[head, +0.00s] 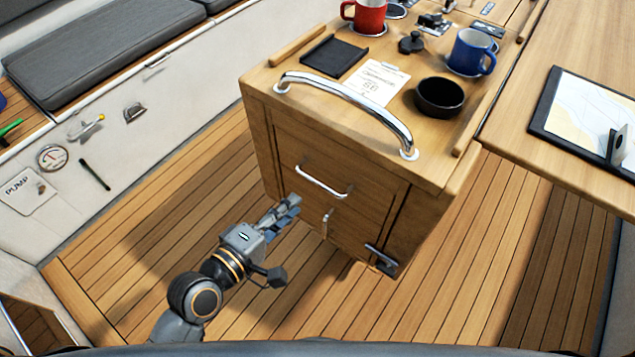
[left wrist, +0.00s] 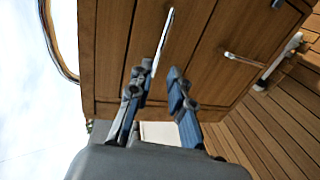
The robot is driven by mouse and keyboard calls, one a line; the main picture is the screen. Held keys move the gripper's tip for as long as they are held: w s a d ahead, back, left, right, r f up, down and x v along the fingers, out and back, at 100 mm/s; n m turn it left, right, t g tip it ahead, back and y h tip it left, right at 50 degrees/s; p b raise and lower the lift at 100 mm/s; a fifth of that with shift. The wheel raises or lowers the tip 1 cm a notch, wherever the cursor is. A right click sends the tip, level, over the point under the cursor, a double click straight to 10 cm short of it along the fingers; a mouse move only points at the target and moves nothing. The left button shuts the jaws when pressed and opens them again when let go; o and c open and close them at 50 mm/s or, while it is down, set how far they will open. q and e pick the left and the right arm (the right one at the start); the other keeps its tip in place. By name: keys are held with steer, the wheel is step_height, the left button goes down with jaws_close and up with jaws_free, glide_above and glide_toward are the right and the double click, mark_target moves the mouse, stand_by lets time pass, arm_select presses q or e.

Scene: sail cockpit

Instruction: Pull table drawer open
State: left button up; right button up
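The table drawer (head: 345,211) is the wooden front of the cockpit table and looks flush with it. Its chrome bar handle (head: 323,184) is across the upper front; it also shows in the left wrist view (left wrist: 163,42). My left gripper (head: 287,206) is in front of the drawer, just left of and below the handle in the head view. In the left wrist view its two fingers (left wrist: 160,80) are apart, with the handle's near end close to the tips. I cannot tell whether they touch it. My right gripper is in neither view.
A small lever (head: 327,222) and a black latch (head: 381,259) are on the front below the handle. A chrome grab rail (head: 347,100) spans the table's top edge. A red mug (head: 369,15), blue mug (head: 468,52) and black bowl (head: 439,97) stand above. The floor is clear.

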mark_target(317, 184)
arm_select(q)
steer(key=b+x, duration=0.2)
steer(key=x, duration=0.8)
steer(key=shift+b, duration=0.35)
steer(key=shift+c, duration=0.2)
jaws_close()
